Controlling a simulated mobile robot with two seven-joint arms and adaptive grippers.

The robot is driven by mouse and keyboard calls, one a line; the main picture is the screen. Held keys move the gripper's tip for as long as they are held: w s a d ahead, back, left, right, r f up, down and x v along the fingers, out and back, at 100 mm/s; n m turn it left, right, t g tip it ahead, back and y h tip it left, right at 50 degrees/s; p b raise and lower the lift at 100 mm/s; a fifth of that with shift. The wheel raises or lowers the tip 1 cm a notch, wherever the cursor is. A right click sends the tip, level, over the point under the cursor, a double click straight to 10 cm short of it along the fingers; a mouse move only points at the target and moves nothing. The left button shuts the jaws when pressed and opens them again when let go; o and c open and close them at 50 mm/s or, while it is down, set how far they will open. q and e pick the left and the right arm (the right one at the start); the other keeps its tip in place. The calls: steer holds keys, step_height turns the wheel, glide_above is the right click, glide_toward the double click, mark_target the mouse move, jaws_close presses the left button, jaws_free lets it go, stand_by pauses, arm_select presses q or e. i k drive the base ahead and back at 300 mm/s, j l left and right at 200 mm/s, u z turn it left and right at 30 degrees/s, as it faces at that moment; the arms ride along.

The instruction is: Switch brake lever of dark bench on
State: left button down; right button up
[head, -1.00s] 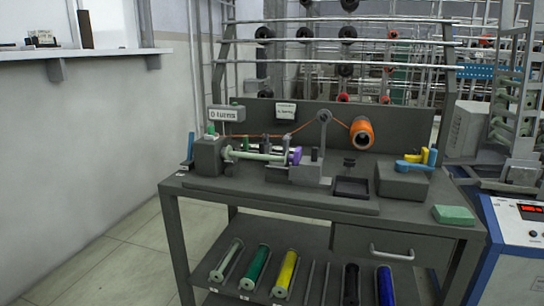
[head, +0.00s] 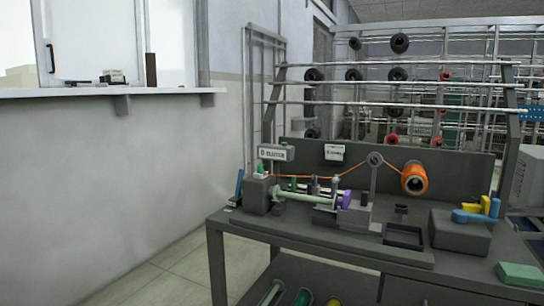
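The dark bench (head: 460,265) stands at the right of the head view. A blue upright lever (head: 239,184) leans at its left end, beside the grey headstock box (head: 257,194). A blue handle (head: 470,216) lies on a dark box (head: 460,236) at the right, with yellow (head: 476,204) and blue upright parts behind it. I cannot tell for certain which blue piece is the brake lever. A pale green bobbin (head: 305,195) with a purple end (head: 346,199) lies horizontally at the headstock. Neither of my grippers is in view.
An orange spool (head: 414,177) sits at the back panel, its thread running left. A small dark tray (head: 404,236) and a green block (head: 519,275) are on the bench. A white wall with a ledge (head: 100,93) is at the left. Tiled floor (head: 150,285) lies left of the bench.

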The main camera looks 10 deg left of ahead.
mark_target(239, 187)
steer(key=i+j, duration=0.25)
steer(key=i+j+z, duration=0.15)
steer(key=i+j, duration=0.35)
steer(key=j, duration=0.2)
steer(key=i+j+z, duration=0.15)
steer(key=i+j, duration=0.35)
steer(key=j, duration=0.2)
steer(key=i+j+z, duration=0.15)
steer(key=j, duration=0.2)
steer(key=i+j, duration=0.3)
steer(key=i+j+z, duration=0.15)
steer(key=j, duration=0.3)
